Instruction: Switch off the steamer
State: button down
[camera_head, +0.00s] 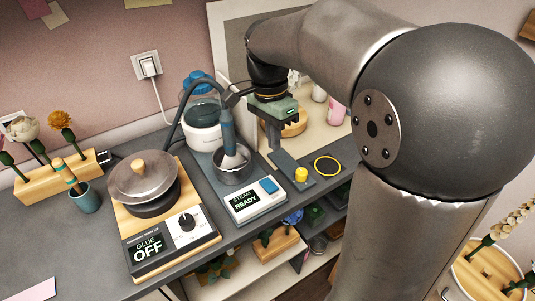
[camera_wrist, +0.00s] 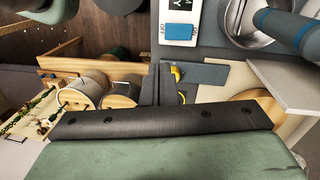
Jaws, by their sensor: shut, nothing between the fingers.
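The steamer base (camera_head: 255,200) stands on the grey bench, with a display reading STEAM READY. Its blue rocker switch (camera_head: 268,186) is beside the display; it also shows in the wrist view (camera_wrist: 180,32), with ON and OFF marked beside it. The steamer's wand (camera_head: 227,128) rests in a metal cup (camera_head: 234,177), with its hose running back toward the water tank (camera_head: 203,128). My gripper (camera_head: 275,147) is shut and empty, above the bench behind the switch, apart from it. In the wrist view its fingers (camera_wrist: 160,72) end below the switch.
A grey plate with a yellow knob (camera_head: 301,174) and a yellow ring (camera_head: 327,166) lie right of the steamer. A lidded glue pot (camera_head: 143,178) on a base reading GLUE OFF stands left. Shelves with flowers (camera_head: 272,246) lie below the bench's front edge.

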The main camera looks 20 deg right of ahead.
aim_at(277, 188)
jog(key=shift+w+r+m, duration=0.15)
jog(key=shift+w+m, duration=0.45)
jog(key=shift+w, duration=0.1)
jog(key=f, duration=0.4)
jog(key=s+f+p, duration=0.1)
jog(key=f, duration=0.4)
jog(key=s+f, duration=0.1)
jog(key=f, duration=0.4)
jog(key=shift+s+d+p, duration=0.1)
jog(key=shift+d+p, duration=0.2)
jog(key=shift+d, duration=0.05)
